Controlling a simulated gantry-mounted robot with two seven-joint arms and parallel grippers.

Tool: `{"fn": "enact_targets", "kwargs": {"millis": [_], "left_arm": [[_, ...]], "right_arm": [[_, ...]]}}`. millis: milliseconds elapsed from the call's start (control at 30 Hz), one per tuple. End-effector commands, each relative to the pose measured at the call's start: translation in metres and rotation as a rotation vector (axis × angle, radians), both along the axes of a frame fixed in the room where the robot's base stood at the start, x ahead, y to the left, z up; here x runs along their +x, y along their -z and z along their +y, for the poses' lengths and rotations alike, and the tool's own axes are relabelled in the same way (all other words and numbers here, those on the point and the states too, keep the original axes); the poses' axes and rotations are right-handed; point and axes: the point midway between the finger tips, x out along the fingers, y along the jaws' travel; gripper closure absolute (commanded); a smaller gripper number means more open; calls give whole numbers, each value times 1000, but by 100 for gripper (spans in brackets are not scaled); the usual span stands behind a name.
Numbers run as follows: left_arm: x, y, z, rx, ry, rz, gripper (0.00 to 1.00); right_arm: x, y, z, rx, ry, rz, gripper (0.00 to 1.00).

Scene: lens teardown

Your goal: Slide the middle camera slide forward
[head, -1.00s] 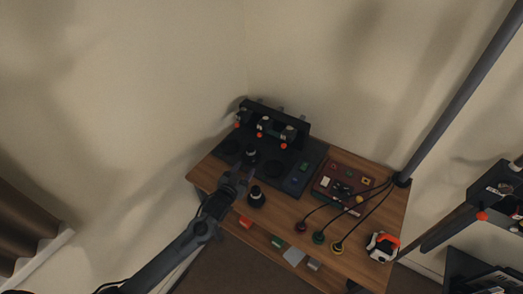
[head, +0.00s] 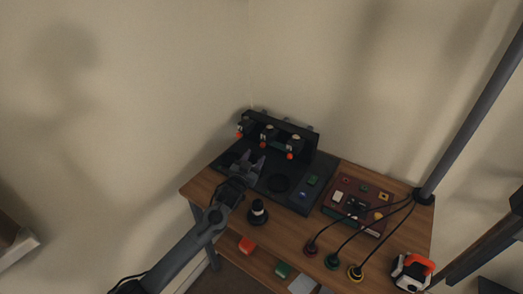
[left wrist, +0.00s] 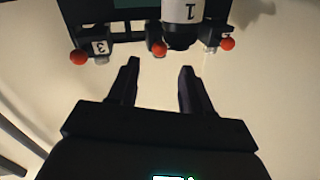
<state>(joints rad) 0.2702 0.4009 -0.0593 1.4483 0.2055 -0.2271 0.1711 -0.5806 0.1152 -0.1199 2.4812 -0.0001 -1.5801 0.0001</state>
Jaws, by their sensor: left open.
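A dark rack (head: 300,134) stands at the back of the desk with three camera slides in a row, each with an orange-red knob. The middle slide's knob (head: 263,145) is between the other two. In the left wrist view the middle knob (left wrist: 159,49) shows just beyond the fingertips, roughly centred between them, with a white part marked 1 (left wrist: 185,10) beside it. My left gripper (head: 251,161) is open in front of the rack. In the left wrist view its two fingers (left wrist: 160,68) stand apart with nothing between them. My right gripper is not seen.
A dark mat (head: 299,197) lies before the rack. A black cylindrical part (head: 258,212) stands at the desk's front left. A red-brown tray (head: 328,209) and several corded plugs are to the right. An orange and white device (head: 413,270) sits at the right edge.

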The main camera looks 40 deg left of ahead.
Motion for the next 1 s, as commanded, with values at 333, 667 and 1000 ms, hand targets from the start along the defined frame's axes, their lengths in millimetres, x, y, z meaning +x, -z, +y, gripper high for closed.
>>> {"fn": "enact_targets", "kwargs": {"millis": [333,667,1000], "left_arm": [[50,2,14,0,0,0,51],[69,1,18,0,1,0,51],[70,1,19,0,1,0,54]], "right_arm": [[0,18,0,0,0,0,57],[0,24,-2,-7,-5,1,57],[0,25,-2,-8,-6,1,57]]}}
